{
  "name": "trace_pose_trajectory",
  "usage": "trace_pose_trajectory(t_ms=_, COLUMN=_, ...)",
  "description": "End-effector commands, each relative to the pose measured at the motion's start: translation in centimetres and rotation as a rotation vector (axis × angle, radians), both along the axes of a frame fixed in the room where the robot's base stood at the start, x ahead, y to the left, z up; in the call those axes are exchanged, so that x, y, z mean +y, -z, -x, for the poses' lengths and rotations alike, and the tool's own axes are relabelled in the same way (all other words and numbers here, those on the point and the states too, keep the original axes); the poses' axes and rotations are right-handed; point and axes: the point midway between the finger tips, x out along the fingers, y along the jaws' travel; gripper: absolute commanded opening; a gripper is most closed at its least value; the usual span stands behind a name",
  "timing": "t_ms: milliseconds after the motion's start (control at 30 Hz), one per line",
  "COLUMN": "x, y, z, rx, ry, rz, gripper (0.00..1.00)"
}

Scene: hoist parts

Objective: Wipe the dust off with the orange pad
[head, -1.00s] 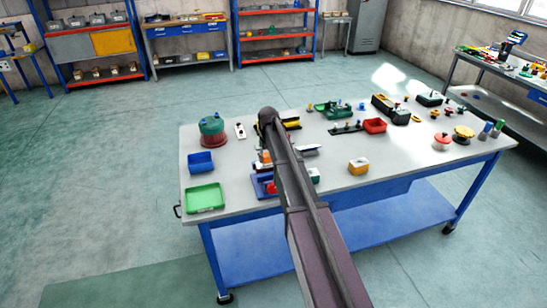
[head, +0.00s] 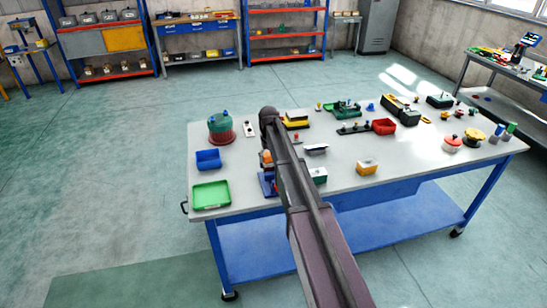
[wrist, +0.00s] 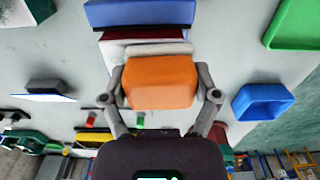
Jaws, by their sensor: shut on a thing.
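The orange pad (wrist: 160,82) is a rounded block held between the two fingers of my gripper (wrist: 163,90) in the wrist view. In the head view the orange pad (head: 266,157) shows as a small patch beside my arm, above the left part of the table; my arm hides most of the gripper. A blue piece (wrist: 140,12) with a dark red piece and a white piece lies just beyond the pad in the wrist view. I cannot make out any dust on the table (head: 235,170).
A green tray (head: 211,195), a blue bin (head: 208,159) and a green-topped red drum (head: 221,128) stand on the table's left. A yellow-and-white block (head: 367,168) and a red bin (head: 383,126) stand right of my arm. Bare tabletop lies around the yellow block.

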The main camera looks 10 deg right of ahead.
Motion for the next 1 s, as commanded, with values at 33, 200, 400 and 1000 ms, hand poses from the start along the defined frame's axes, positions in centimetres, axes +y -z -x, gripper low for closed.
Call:
trace_pose_trajectory(t_ms=33, x=0.4, y=0.1, z=0.0, rx=0.0, ry=-0.002, rz=0.0, gripper=0.41)
trace_pose_trajectory(t_ms=200, x=1.4, y=0.1, z=0.0, rx=0.0, ry=-0.002, rz=0.0, gripper=0.41)
trace_pose_trajectory(t_ms=400, x=2.0, y=0.2, z=0.0, rx=0.0, ry=0.0, rz=-0.001, gripper=0.41)
trace_pose_trajectory(t_ms=1000, x=2.0, y=0.0, z=0.0, rx=0.0, ry=-0.001, rz=0.0, gripper=0.41)
